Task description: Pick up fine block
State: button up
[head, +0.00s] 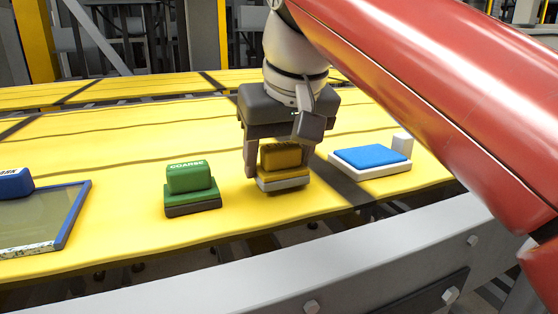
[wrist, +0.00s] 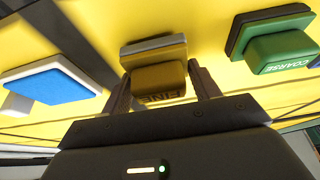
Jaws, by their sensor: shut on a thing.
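The fine block (head: 281,157) is yellow with a pale grey base, on or just above the yellow table; I cannot tell if it touches. It also shows in the wrist view (wrist: 158,78), where its top reads "FINE". My gripper (head: 280,170) comes down over it from above, with one finger on each side of its yellow upper part. It is shut on the block. In the wrist view my gripper (wrist: 160,92) has its two dark fingers against the block's sides. The far finger is partly hidden in the head view.
A green block marked "COARSE" (head: 190,178) stands to the left. A framed glass panel (head: 72,218) with a blue block (head: 14,183) is at far left. A grey rail (head: 200,285) runs along the front.

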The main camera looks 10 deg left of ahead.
aim_at(279, 143)
notch_tip(279, 143, up, 8)
jog(key=shift+w+f, duration=0.1)
jog(key=shift+f, duration=0.05)
jog(key=shift+r, duration=0.75)
jog(key=o, duration=0.4)
jog(key=c, duration=0.3)
